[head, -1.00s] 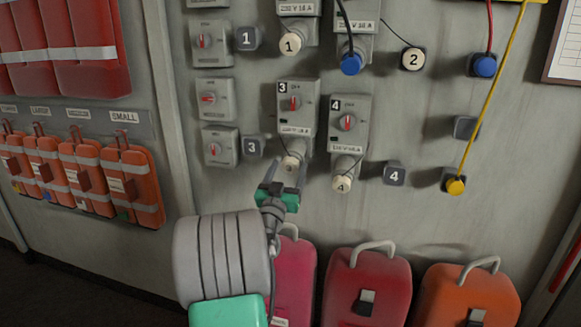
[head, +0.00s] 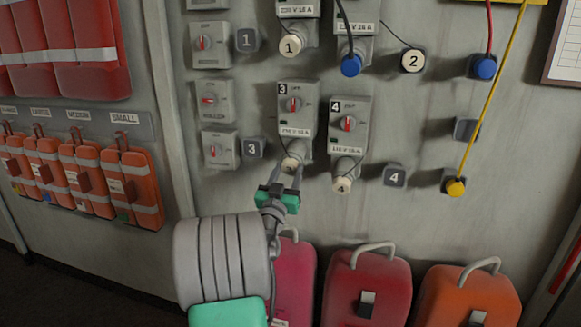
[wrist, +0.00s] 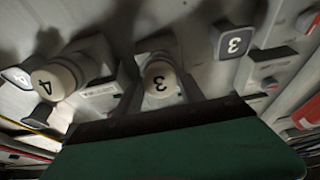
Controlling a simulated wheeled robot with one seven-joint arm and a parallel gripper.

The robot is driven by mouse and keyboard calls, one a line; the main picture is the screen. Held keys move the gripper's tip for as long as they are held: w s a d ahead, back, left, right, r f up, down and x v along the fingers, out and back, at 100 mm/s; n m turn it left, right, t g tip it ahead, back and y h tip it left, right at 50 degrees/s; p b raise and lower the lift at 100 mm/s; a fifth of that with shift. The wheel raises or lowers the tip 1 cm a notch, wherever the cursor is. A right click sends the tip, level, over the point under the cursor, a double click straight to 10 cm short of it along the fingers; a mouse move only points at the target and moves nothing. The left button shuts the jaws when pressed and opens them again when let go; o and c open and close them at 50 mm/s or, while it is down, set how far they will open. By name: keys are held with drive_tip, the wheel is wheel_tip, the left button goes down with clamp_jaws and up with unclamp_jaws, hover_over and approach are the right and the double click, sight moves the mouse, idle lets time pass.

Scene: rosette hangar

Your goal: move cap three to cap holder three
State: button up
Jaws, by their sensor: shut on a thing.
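Cap three (head: 291,163) is a cream round cap on the lower end of the grey switch box marked 3 (head: 296,122). Its number shows upside down in the wrist view (wrist: 161,81). My gripper (head: 289,176) reaches up to it from below and its fingers are shut on the cap, one at each side. The cap is still at the box's socket; whether it is loose there I cannot tell. Cap holder three (head: 252,148) is a dark grey square block marked 3, left of the cap and slightly higher. It also shows in the wrist view (wrist: 234,41), with no cap on it.
Cap four (head: 342,184) hangs on switch box four (head: 348,125), close to the right. Holder four (head: 395,175) is bare. A grey dial switch (head: 219,148) sits left of holder three. Red and orange cases (head: 368,290) stand below.

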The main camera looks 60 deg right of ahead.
clamp_jaws()
drive_tip(key=shift+f, duration=0.1)
drive_tip(key=shift+a+f+b, duration=0.1)
drive_tip(key=shift+b, duration=0.2)
drive_tip(key=shift+a+b, duration=0.35)
drive_tip(key=shift+a, duration=0.1)
drive_tip(key=shift+b+v, duration=2.25)
drive_tip(key=shift+v, duration=0.2)
